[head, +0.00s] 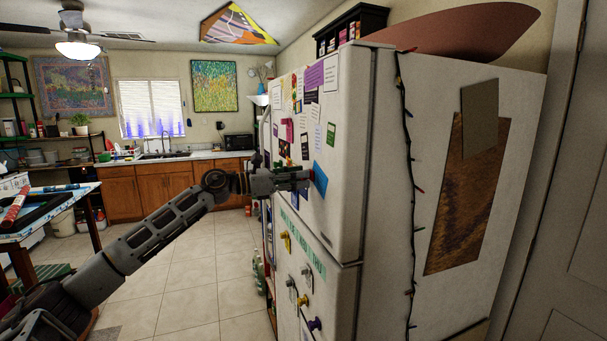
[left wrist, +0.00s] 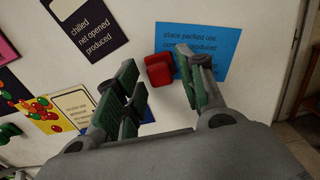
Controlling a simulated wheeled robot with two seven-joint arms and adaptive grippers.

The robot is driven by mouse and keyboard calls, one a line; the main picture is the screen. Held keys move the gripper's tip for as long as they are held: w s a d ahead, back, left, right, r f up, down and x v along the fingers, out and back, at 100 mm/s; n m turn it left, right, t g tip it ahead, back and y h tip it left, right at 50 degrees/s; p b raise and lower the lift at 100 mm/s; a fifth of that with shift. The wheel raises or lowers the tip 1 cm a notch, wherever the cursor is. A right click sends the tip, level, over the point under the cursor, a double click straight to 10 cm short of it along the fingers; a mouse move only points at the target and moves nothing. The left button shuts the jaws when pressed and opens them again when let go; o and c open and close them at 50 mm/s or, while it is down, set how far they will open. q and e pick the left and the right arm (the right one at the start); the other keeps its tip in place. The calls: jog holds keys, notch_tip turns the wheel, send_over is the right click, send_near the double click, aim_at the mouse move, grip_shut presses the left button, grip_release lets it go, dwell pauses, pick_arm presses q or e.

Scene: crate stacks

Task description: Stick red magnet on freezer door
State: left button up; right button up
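The red magnet (left wrist: 158,70) is a small block against the white freezer door (head: 340,225), at the left edge of a blue note (left wrist: 212,50). The blue note also shows in the head view (head: 320,180). My left gripper (head: 306,178) reaches the door from the left. In the left wrist view its two green-padded fingers (left wrist: 157,75) are spread apart, one on each side of the magnet, with small gaps visible. I cannot tell whether the magnet fully touches the door. My right gripper is not in view.
Several notes and cards cover the door, including a dark card (left wrist: 88,25). Several knob-like magnets (head: 302,300) are on the lower door. A string of lights (head: 410,180) hangs on the fridge's side. A table (head: 50,215) stands at left; the tiled floor (head: 195,270) between is clear.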

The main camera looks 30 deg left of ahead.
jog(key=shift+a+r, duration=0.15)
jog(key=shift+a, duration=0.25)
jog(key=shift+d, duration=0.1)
pick_arm(q)
jog(key=shift+c, duration=1)
jog(key=c, duration=0.5)
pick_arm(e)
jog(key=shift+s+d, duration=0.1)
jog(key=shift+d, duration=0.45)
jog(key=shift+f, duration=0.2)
